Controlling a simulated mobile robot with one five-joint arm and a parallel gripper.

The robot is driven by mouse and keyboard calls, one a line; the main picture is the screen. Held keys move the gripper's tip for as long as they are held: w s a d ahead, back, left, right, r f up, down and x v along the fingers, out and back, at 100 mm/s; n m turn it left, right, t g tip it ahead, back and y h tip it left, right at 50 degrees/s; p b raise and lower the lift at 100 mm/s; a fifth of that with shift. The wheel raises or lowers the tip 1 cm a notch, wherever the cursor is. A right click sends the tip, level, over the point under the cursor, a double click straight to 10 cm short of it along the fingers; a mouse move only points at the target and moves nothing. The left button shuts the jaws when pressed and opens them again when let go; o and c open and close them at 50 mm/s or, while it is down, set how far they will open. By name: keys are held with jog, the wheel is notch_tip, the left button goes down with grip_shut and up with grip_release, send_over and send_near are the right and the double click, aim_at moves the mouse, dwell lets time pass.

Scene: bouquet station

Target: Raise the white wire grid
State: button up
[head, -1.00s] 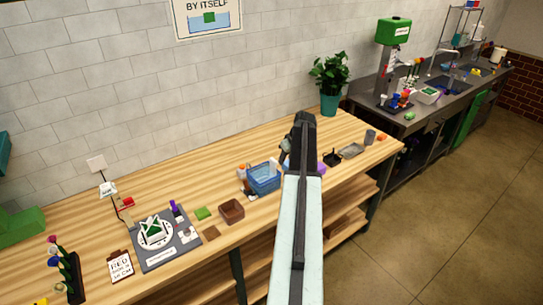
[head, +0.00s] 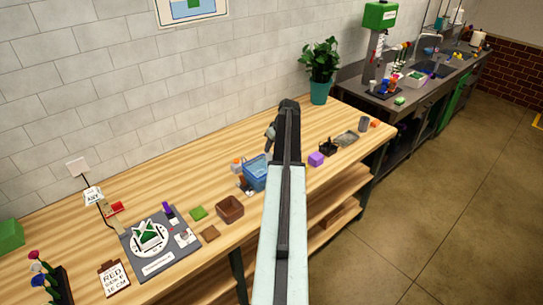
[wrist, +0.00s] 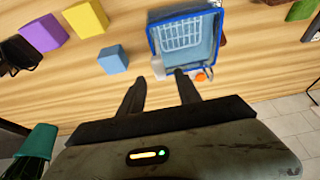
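A blue tub (wrist: 212,50) lies ahead of my gripper in the wrist view. It also stands on the wooden bench in the head view (head: 253,175), partly hidden by my arm. A pale grid (wrist: 183,36), whitish with a blue tint, shows inside the tub in the wrist view. I cannot make out the grid in the head view. My gripper (wrist: 160,84) is open, its two fingers apart with nothing held between them. The fingertips are near the tub's near edge; I cannot tell their height. In the head view my gripper (head: 271,140) is partly hidden by my arm.
Purple (wrist: 42,33), yellow (wrist: 86,18) and blue (wrist: 113,60) blocks lie left of the tub in the wrist view. An orange-topped item (wrist: 201,75) is by the right fingertip. A brown box (head: 230,208) and potted plant (head: 321,70) stand on the bench.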

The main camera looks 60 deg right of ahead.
aim_at(271, 153)
jog(key=b+x, duration=0.2)
jog(key=x, duration=0.2)
jog(key=shift+s, duration=0.1)
jog(key=shift+r, duration=0.15)
grip_shut()
dwell(1.0)
